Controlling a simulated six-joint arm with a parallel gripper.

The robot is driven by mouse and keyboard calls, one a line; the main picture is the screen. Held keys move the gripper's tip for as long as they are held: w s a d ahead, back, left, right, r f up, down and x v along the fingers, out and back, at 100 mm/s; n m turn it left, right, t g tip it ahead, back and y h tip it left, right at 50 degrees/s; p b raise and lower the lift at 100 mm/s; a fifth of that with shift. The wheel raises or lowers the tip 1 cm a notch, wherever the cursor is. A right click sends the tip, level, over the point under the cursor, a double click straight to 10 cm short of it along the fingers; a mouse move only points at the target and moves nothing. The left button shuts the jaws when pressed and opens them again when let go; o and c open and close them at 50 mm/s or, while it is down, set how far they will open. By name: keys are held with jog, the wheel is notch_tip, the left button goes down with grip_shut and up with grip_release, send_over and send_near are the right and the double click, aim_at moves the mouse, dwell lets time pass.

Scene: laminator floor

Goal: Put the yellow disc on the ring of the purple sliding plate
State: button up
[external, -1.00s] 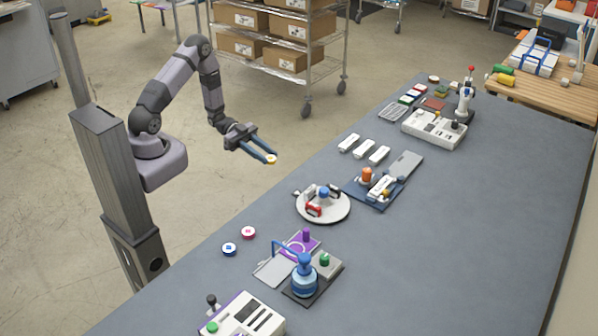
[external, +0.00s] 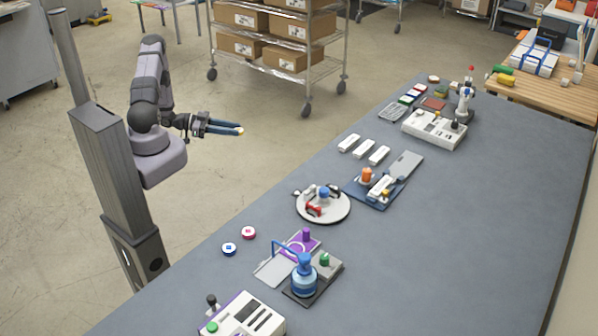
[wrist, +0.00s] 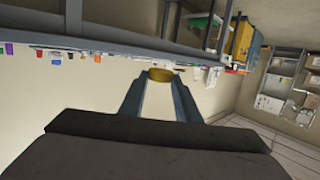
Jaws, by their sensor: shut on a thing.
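My gripper (external: 240,131) is shut on the yellow disc (wrist: 160,75), which sits between the fingertips in the wrist view. In the external view the disc (external: 241,131) is only a small yellow spot at the finger ends. The gripper is in the air left of the table, well away from the plate. The purple sliding plate (external: 309,241) lies on the table at the lower middle, with a pale ring (external: 295,247) and a purple knob (external: 306,235). A blue press-like device (external: 304,278) stands right in front of it and hides part of that station.
A white control box (external: 244,318) is at the front. The right side of the table is clear.

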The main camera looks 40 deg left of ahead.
jog(key=n+t+y, duration=0.4)
jog(key=shift+n+y, duration=0.3)
jog(key=shift+y, duration=0.1)
dwell(0.8)
